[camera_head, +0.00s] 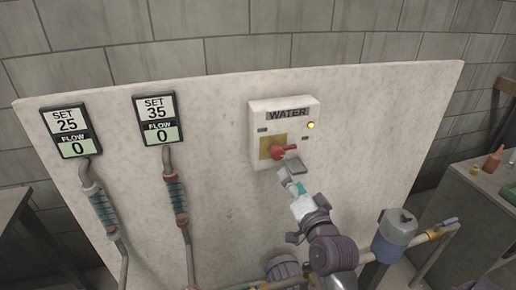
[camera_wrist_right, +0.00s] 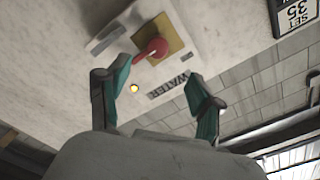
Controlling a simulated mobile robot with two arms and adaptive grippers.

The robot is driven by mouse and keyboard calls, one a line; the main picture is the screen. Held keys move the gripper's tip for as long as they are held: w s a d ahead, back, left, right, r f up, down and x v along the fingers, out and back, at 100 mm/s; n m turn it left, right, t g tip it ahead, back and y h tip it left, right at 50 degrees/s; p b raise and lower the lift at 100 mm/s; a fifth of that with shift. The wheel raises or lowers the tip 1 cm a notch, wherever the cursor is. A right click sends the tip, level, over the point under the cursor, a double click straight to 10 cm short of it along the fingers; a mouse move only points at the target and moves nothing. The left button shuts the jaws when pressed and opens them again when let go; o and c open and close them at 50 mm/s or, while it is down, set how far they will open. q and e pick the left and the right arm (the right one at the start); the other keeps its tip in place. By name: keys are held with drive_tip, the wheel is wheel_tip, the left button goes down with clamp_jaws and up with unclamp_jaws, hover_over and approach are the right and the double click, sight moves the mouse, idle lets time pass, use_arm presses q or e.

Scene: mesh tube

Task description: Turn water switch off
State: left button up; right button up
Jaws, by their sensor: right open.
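The water switch box (camera_head: 261,107) is a white box labelled WATER on the upright panel. Its red rotary handle (camera_head: 279,153) sits on a yellow square plate, with the lever pointing right in the head view. A small yellow light (camera_head: 311,125) glows at its upper right. My right gripper (camera_head: 286,178) is just below the handle in the head view. In the right wrist view, my right gripper (camera_wrist_right: 159,73) is open and empty, its teal fingers spread. The red handle (camera_wrist_right: 157,47) appears just beyond the fingertips, apart from them. My left gripper is not in view.
Two displays, SET 25 (camera_head: 66,118) and SET 35 (camera_head: 154,107), both read FLOW 0, with hoses below. A blue-grey canister (camera_head: 395,236) and pipes stand lower right. A side table (camera_head: 475,195) holds a red bottle (camera_head: 494,159). The panel around the switch is clear.

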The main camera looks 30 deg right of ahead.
sight(279, 156)
drive_tip(key=p+x, duration=0.1)
drive_tip(key=x, duration=1)
drive_tip(key=shift+w+d+p, duration=0.25)
drive_tip(key=shift+w+p, duration=0.1)
drive_tip(key=shift+w+d, duration=0.15)
drive_tip(key=shift+w, duration=0.35)
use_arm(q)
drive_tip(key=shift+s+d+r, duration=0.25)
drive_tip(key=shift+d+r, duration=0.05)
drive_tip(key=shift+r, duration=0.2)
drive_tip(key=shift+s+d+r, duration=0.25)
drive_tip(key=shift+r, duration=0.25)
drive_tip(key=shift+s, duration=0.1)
use_arm(e)
drive_tip(key=shift+c, duration=0.8)
drive_tip(key=c, duration=1)
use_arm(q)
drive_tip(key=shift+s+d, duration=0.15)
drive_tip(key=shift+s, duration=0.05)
